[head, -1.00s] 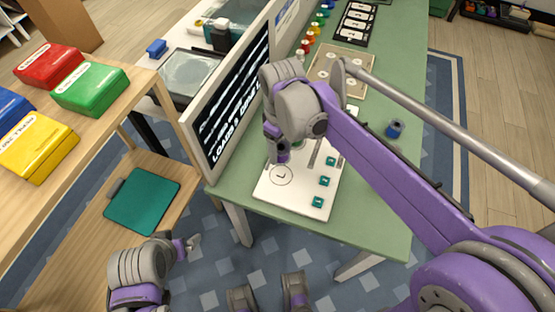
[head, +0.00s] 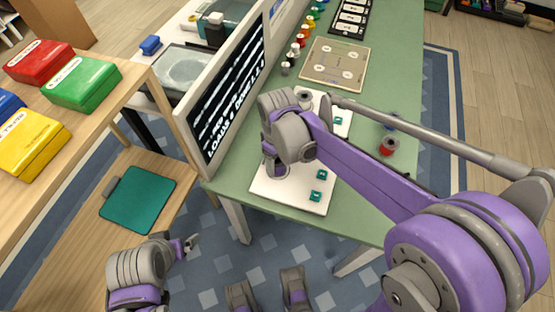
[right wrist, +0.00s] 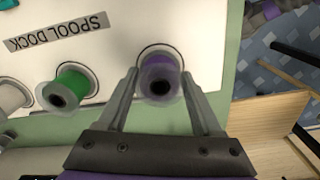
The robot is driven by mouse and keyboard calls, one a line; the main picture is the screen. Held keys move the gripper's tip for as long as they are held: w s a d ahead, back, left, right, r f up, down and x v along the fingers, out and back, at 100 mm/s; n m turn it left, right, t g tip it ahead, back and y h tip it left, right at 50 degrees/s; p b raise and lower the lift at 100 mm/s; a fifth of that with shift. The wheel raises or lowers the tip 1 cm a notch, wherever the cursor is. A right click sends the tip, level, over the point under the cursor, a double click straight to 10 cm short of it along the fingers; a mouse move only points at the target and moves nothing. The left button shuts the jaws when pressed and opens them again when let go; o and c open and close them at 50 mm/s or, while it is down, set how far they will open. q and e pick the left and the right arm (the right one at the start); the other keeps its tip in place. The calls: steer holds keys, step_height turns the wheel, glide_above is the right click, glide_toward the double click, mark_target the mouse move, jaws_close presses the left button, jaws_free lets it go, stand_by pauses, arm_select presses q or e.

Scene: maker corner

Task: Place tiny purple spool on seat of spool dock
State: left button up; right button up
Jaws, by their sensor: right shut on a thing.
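The white spool dock board (head: 290,197) lies on the green table, with its "SPOOL DOCK" label (right wrist: 58,33) in the right wrist view. My right gripper (head: 276,166) is over the near left part of the board. It is shut on the tiny purple spool (right wrist: 160,72), which sits between the fingertips. A dark printed ring shows around the spool's far edge, so the spool is over or on that seat; I cannot tell whether it touches the board. A green spool (right wrist: 66,88) stands beside it. My left gripper (head: 190,242) is low at the left, away from the table; its jaws are too small to read.
A monitor (head: 230,90) stands along the table's left edge, close to my right gripper. A red spool (head: 388,147) stands to the right of the board, partly by my arm. A beige board (head: 335,62) and several coloured spools are farther back.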

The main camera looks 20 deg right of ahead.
mark_target(278, 160)
steer(key=o, duration=1.4)
steer(key=shift+r, duration=0.25)
step_height(278, 160, up, 12)
steer(key=p, duration=0.2)
steer(key=s+d+f+m+t, duration=0.1)
steer(key=s+d+f+m, duration=0.1)
steer(key=s, duration=0.3)
steer(key=s+d+f+m+t, duration=0.2)
steer(key=s+f+m, duration=0.1)
steer(key=s+f, duration=0.1)
steer(key=s+d+f+m+t, duration=0.2)
steer(key=s+f+m, duration=0.1)
steer(key=s, duration=0.4)
steer(key=shift+d+f, duration=0.25)
steer(key=shift+d, duration=0.1)
